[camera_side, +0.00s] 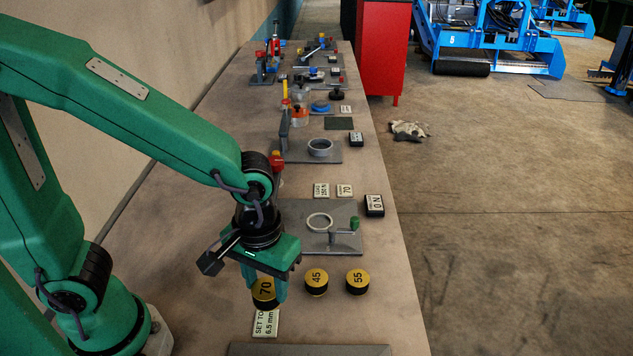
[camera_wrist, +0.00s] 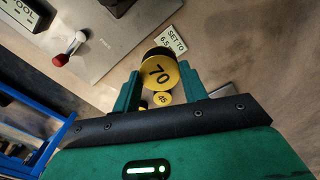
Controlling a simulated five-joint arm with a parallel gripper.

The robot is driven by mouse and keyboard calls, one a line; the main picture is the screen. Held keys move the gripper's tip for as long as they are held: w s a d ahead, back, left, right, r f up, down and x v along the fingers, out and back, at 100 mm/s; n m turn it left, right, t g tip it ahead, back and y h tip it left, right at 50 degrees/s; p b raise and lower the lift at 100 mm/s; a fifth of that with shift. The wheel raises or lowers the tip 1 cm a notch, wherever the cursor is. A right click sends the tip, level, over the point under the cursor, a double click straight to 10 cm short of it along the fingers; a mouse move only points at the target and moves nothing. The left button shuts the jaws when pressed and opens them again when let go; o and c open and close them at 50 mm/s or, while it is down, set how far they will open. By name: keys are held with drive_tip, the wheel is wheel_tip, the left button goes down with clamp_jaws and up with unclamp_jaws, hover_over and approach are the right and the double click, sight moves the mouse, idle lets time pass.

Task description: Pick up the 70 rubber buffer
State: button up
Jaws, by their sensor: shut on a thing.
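The 70 rubber buffer (camera_side: 264,291) is a black disc with a yellow top marked "70". It also shows in the wrist view (camera_wrist: 158,72), between the two green fingers. My gripper (camera_side: 266,289) is shut on it, with one finger on each side, and the numbered face stays visible. The 45 buffer (camera_side: 316,279) and the 55 buffer (camera_side: 357,280) stand to its right on the bench. The 45 buffer also shows in the wrist view (camera_wrist: 163,98), between the fingers but farther off. I cannot tell whether the 70 buffer is clear of the bench.
A "SET TO 6.5 mm" card (camera_side: 265,323) lies just in front of the 70 buffer. A grey plate (camera_side: 345,240) with a pale ring and a green-knobbed lever lies behind the buffers. Another grey plate edge (camera_side: 310,350) is at the front. The bench right of the buffers is clear.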

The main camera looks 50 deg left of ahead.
drive_tip(key=shift+s+d+r, duration=0.15)
drive_tip(key=shift+s+d, duration=0.05)
drive_tip(key=shift+w, duration=0.1)
idle(0.5)
